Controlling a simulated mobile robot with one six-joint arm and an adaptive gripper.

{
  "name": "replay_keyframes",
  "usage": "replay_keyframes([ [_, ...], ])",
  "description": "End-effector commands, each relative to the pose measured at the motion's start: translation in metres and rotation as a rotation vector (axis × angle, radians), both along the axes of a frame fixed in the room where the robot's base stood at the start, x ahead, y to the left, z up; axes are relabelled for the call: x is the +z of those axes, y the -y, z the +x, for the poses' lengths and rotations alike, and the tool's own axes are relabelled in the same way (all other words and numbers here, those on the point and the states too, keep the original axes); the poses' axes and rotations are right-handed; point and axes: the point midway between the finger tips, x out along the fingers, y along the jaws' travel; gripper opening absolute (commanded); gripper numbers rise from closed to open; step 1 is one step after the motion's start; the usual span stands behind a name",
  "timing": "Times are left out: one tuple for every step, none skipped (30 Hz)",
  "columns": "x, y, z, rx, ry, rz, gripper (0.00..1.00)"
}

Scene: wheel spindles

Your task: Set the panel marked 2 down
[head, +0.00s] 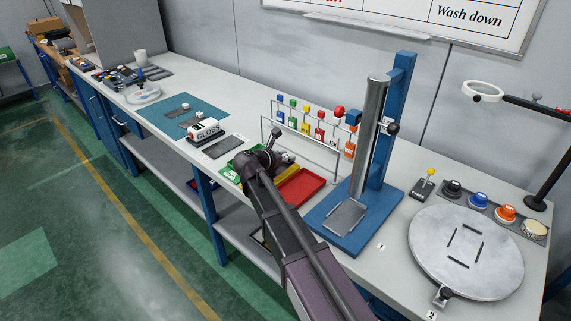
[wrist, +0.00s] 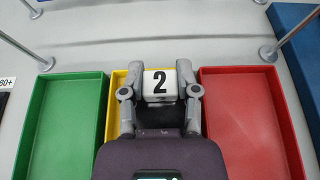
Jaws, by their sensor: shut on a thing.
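My gripper (wrist: 160,90) is shut on the white block of the panel marked 2 (wrist: 160,83), one finger on each side of it. The black 2 faces the wrist camera upright. A dark surface shows just below the block between the fingers; I cannot tell how much of it is the panel. The block is over the yellow tray (wrist: 118,80), between the green tray (wrist: 60,125) and the red tray (wrist: 250,120). I cannot tell whether the panel touches the tray. In the head view my gripper (head: 276,154) is above the trays, and my arm hides much of the yellow one.
A wire rack with several coloured tags (head: 320,132) stands behind the trays. A blue stand with a metal column (head: 370,140) is to the right, then a round grey turntable (head: 465,275). A GLOSS block (head: 205,130), dark plate (head: 222,147) and teal mat (head: 165,112) lie left.

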Motion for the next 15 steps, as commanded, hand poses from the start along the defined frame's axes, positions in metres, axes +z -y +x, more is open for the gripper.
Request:
replay_keyframes([
  [0.0,0.0,0.0,0.0,0.0,0.0,0.0],
  [0.0,0.0,0.0,0.0,0.0,0.0,0.0],
  [0.0,0.0,0.0,0.0,0.0,0.0,0.0],
  [0.0,0.0,0.0,0.0,0.0,0.0,0.0],
  [0.0,0.0,0.0,0.0,0.0,0.0,0.0],
  [0.0,0.0,0.0,0.0,0.0,0.0,0.0],
  [0.0,0.0,0.0,0.0,0.0,0.0,0.0],
  [0.0,0.0,0.0,0.0,0.0,0.0,0.0],
  [0.0,-0.001,0.0,0.001,0.0,0.0,0.0],
  [0.0,-0.001,0.001,0.001,0.0,0.0,0.0],
  [0.0,-0.002,0.002,0.001,0.0,0.0,0.0],
  [0.0,-0.003,0.003,0.001,0.0,0.0,0.0],
  [-0.001,-0.004,0.005,0.001,0.0,0.0,0.0],
  [-0.001,-0.006,0.008,0.001,0.0,0.0,0.0],
  [-0.001,-0.008,0.011,0.001,0.0,0.0,0.0],
])
